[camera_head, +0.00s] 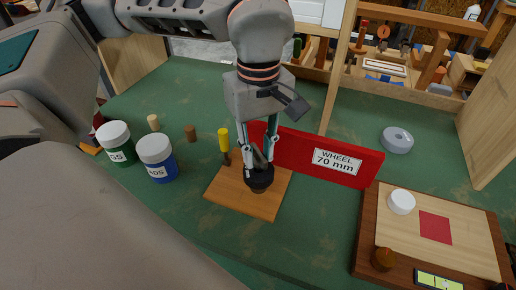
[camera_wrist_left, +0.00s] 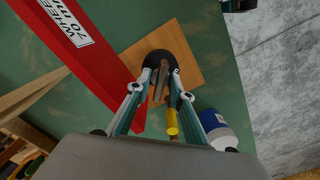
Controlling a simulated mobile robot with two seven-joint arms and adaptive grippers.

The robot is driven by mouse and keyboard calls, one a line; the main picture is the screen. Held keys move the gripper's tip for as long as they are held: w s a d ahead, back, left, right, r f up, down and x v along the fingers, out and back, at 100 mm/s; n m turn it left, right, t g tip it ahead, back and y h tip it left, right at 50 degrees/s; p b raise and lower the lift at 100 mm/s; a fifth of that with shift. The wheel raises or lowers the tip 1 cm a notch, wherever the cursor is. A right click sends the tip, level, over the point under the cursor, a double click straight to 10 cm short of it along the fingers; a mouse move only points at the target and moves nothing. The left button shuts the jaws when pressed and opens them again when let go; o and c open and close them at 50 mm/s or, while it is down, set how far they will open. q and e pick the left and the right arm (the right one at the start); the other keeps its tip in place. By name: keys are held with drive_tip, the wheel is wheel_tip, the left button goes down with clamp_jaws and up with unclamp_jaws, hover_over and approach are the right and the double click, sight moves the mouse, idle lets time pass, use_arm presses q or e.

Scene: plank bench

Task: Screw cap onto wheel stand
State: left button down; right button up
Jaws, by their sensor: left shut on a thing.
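The wheel stand shows as a square wooden base (camera_head: 225,195) on the green bench top, in front of a red sign board (camera_head: 283,151) that reads "WHEEL 70 mm". A round black cap (camera_head: 262,184) is above the middle of the base, with a bit of brown showing just under it. My left gripper (camera_head: 258,168) points down and is shut on the black cap. In the left wrist view the cap (camera_wrist_left: 177,57) shows between and beyond the fingertips (camera_wrist_left: 162,82), over the wooden base (camera_wrist_left: 190,65). Whether the cap sits on a thread is hidden. My right gripper is not in view.
A yellow-handled screwdriver (camera_head: 224,141) stands close left of the gripper. A blue jar (camera_head: 158,165) and a green jar (camera_head: 118,150) stand further left. A wooden board (camera_head: 375,220) with a white disc (camera_head: 401,202) lies right. A grey ring (camera_head: 397,140) lies behind it.

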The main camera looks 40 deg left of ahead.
sight(259, 151)
use_arm(q)
drive_tip(key=shift+m, duration=1.1)
drive_tip(key=c, duration=1.7)
unclamp_jaws()
wheel_tip(259, 151, up, 12)
